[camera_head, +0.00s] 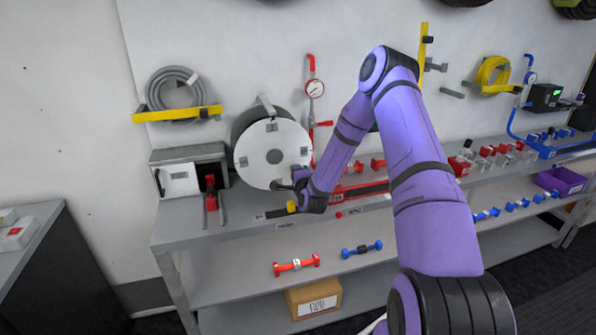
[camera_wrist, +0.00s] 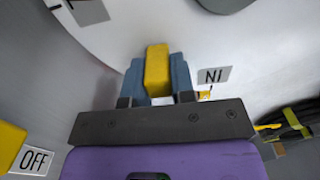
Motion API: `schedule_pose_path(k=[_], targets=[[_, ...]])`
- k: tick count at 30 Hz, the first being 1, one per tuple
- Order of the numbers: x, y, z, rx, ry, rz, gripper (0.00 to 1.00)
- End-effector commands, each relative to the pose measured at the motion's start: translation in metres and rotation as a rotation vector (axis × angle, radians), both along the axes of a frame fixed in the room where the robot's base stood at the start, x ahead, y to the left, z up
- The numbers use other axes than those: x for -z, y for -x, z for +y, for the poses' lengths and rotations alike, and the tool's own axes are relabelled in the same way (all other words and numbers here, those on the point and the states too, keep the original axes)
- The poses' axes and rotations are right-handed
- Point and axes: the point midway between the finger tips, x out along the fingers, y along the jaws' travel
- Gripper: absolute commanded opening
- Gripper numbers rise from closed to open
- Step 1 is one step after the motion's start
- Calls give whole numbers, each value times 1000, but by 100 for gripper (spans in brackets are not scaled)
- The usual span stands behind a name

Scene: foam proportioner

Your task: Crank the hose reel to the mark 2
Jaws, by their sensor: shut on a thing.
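The hose reel (camera_head: 258,152) stands on the bench against the wall, its round white face toward me with a grey hub and several small dark marks near the rim. The marks are too small to read. My gripper (camera_head: 288,186) is at the lower right of that face and hides part of the rim. In the wrist view my gripper (camera_wrist: 157,85) is shut on a yellow handle (camera_wrist: 157,68), held between its two blue-grey fingers. The white reel face (camera_wrist: 125,25) lies behind them. How the handle joins the reel is hidden.
A yellow knob (camera_head: 291,207) sits just below my gripper, by an OFF label (camera_wrist: 34,159). A label reading IN upside down (camera_wrist: 213,75) is right of the fingers. A grey box with a red lever (camera_head: 210,190) stands left. A gauge (camera_head: 315,88) and red pipe rise right.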

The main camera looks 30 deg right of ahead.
Motion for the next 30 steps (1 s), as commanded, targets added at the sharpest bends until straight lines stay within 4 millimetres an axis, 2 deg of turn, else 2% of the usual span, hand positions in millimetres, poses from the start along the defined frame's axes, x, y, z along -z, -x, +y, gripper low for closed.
schedule_pose_path(k=[18,19,21,22,30], targets=[[4,0,3,-1,-40,-8,0],[4,0,3,-1,-40,-8,28],[4,0,2,-1,-39,-8,44],[4,0,2,0,-39,-9,49],[3,0,3,0,-40,-10,49]])
